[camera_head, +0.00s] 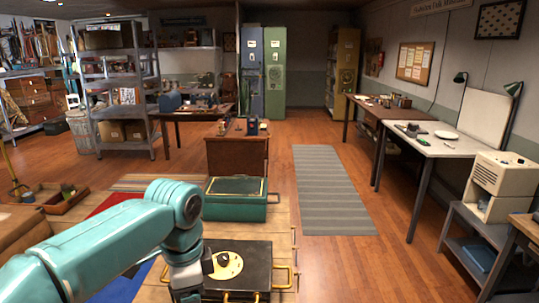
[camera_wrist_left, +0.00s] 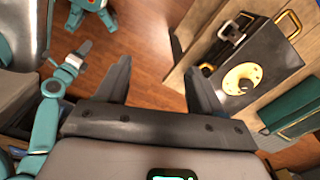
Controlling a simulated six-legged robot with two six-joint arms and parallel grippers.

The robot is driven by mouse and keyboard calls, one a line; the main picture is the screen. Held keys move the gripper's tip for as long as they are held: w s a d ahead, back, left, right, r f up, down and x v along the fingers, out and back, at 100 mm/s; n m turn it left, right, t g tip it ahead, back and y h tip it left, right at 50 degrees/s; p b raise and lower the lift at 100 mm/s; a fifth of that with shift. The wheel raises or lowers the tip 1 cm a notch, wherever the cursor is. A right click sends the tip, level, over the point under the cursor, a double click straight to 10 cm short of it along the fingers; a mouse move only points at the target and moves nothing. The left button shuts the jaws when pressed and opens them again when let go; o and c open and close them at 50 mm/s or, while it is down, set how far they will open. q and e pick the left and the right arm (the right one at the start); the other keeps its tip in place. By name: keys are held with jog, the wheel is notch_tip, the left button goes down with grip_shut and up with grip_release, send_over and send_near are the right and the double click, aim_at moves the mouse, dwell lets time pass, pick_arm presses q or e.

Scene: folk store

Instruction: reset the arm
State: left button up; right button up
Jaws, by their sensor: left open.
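My left arm (camera_head: 110,235) comes in from the left in the head view, bends at its elbow and points down in front of the wooden table. Its gripper is not clearly seen there. In the left wrist view my left gripper (camera_wrist_left: 158,88) is open, with bare floor between its two dark fingers and nothing held. A black case (camera_head: 262,258) with brass handles and a round cream disc is just right of my wrist. It also shows in the left wrist view (camera_wrist_left: 285,65), right of the fingers and apart from them.
A teal box (camera_head: 237,210) stands behind the black case on the wooden table (camera_head: 285,215). A wooden tray (camera_head: 70,203) is at the left. A striped grey rug (camera_head: 325,190) and open floor lie right. A white-topped table (camera_head: 425,148) lines the right wall.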

pick_arm(q)
jog(key=s+d+f+n+h, duration=0.2)
jog(key=s+f+n, duration=0.15)
jog(key=f, duration=1.15)
jog(key=s+d+f+n+h, duration=0.1)
jog(key=s+f+n, duration=0.25)
jog(key=f, duration=1.05)
jog(key=s+f+n+h, duration=0.1)
jog(key=s+f+n, duration=0.8)
jog(key=s, duration=0.5)
jog(key=shift+a+f, duration=0.4)
jog(key=shift+f, duration=0.4)
pick_arm(e)
jog(key=shift+s, duration=0.3)
jog(key=shift+s, duration=0.15)
pick_arm(q)
jog(key=shift+w, duration=0.1)
